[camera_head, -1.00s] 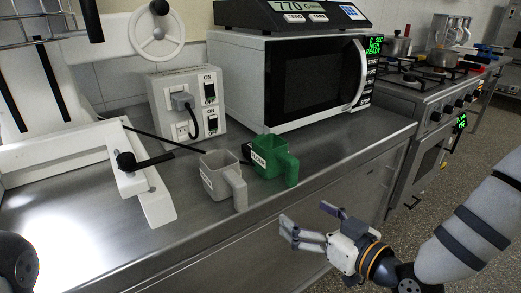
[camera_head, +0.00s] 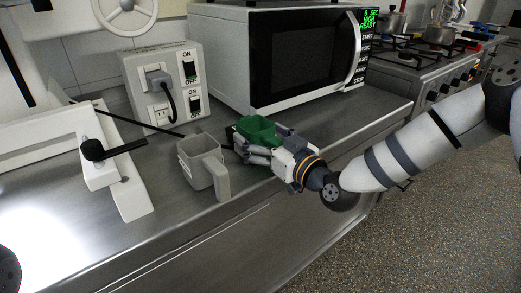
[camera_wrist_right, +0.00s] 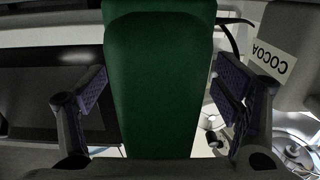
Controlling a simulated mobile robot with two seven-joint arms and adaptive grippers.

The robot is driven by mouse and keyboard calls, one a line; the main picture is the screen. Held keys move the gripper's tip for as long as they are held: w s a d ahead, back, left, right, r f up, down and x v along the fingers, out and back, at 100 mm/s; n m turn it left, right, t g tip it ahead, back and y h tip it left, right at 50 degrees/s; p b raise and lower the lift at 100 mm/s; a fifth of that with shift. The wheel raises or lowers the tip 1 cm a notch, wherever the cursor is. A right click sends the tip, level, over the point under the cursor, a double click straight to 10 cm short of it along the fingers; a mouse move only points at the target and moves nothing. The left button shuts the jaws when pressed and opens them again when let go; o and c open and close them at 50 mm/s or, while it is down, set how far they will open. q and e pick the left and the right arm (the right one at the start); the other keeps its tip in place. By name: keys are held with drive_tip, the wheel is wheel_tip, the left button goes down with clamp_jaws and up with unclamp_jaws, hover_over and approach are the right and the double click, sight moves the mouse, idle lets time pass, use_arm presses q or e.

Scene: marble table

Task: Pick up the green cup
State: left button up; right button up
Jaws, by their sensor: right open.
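The green cup (camera_head: 256,126) stands on the steel counter in front of the microwave, partly hidden by my right gripper (camera_head: 262,146). My right gripper is open, with its fingers reaching around the near side of the cup. In the right wrist view, the green cup (camera_wrist_right: 160,85) fills the middle, between the spread fingers of my right gripper (camera_wrist_right: 160,104). A gap shows on each side there. My left gripper is not in view.
A grey cup (camera_head: 203,164) stands just left of the green one; its COCOA label shows in the right wrist view (camera_wrist_right: 272,62). The microwave (camera_head: 290,62) and a socket box (camera_head: 164,90) stand behind. The counter's front edge is close to my right arm.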

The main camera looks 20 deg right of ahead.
drive_tip(key=shift+r, duration=0.1)
drive_tip(key=c, duration=1.4)
wheel_tip(320, 180, up, 3)
drive_tip(key=shift+r+p, duration=0.15)
drive_tip(key=shift+p, duration=0.25)
drive_tip(key=s+a+r+p, duration=0.3)
drive_tip(key=s+a+r, duration=0.3)
drive_tip(key=s+r, duration=0.3)
drive_tip(key=s, duration=0.3)
drive_tip(key=shift+s+a+r, duration=0.15)
drive_tip(key=shift+a+r, duration=0.15)
drive_tip(key=shift+r, duration=0.05)
drive_tip(key=o, duration=0.7)
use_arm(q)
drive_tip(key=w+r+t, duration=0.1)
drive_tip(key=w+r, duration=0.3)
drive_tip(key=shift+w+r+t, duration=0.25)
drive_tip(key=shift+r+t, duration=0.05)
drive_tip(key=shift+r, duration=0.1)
use_arm(e)
drive_tip(key=c, duration=0.6)
